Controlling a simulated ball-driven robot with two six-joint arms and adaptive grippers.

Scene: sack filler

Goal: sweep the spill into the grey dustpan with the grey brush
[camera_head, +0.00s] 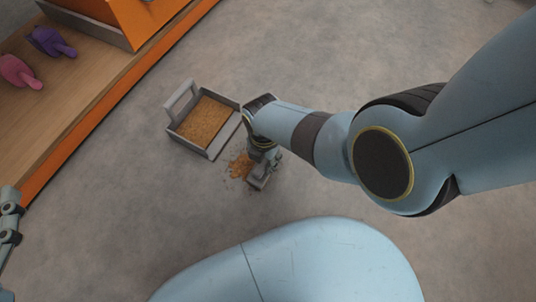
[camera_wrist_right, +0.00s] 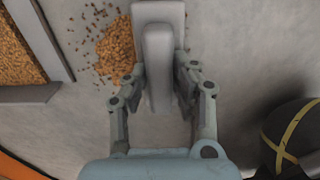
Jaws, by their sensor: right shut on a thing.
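The grey dustpan (camera_head: 215,147) lies on the floor with a broad layer of orange-brown grains in it; its handle points up-left. Its edge also shows at the left of the right wrist view (camera_wrist_right: 45,40). The spill (camera_head: 240,166) is a small loose heap just off the dustpan's lower right side, with scattered grains (camera_wrist_right: 115,48) around it. My right gripper (camera_head: 262,160) is shut on the grey brush (camera_wrist_right: 158,55), whose head is beside the spill, on the side away from the dustpan. Part of my left gripper (camera_head: 9,225) shows at the left edge; its fingertips are unclear.
A wooden shelf (camera_head: 75,95) with an orange edge runs along the upper left. A pink scoop (camera_head: 18,71), a purple scoop (camera_head: 50,41) and an orange bin with a grey base (camera_head: 105,25) are on it. The floor around the dustpan is mostly clear.

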